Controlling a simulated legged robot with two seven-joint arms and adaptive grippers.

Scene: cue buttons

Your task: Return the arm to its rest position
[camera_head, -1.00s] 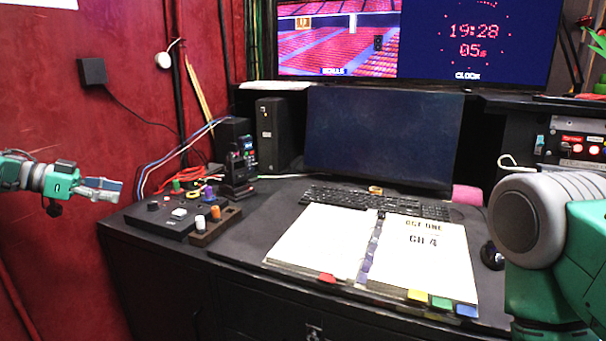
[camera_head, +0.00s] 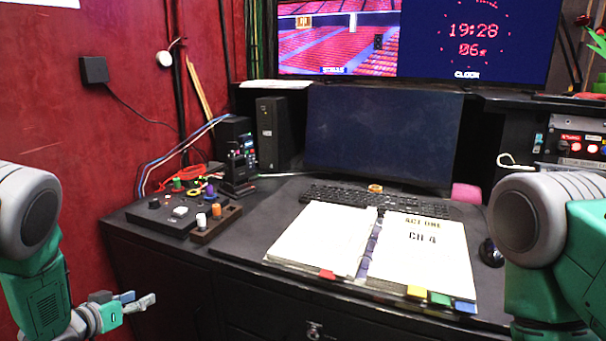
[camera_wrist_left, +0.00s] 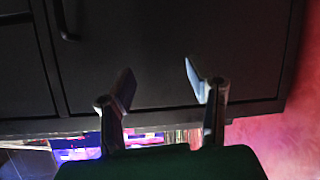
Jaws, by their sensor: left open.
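My left gripper (camera_head: 138,300) is low at the left of the head view, in front of the desk's dark front and below the desktop edge. It is open and empty, and its two fingers stand apart in the left wrist view (camera_wrist_left: 160,85). The cue button box (camera_head: 165,214) lies on the left end of the desk, above and apart from the gripper. My right arm shows at the right edge of the head view, but its gripper is out of the picture.
The desk (camera_head: 255,222) carries an open binder (camera_head: 425,262), a keyboard (camera_head: 375,200), a dark monitor (camera_head: 383,135) and a mouse (camera_head: 491,253). A small block with knobs (camera_head: 217,226) sits beside the button box. A red wall (camera_head: 110,150) bounds the left side.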

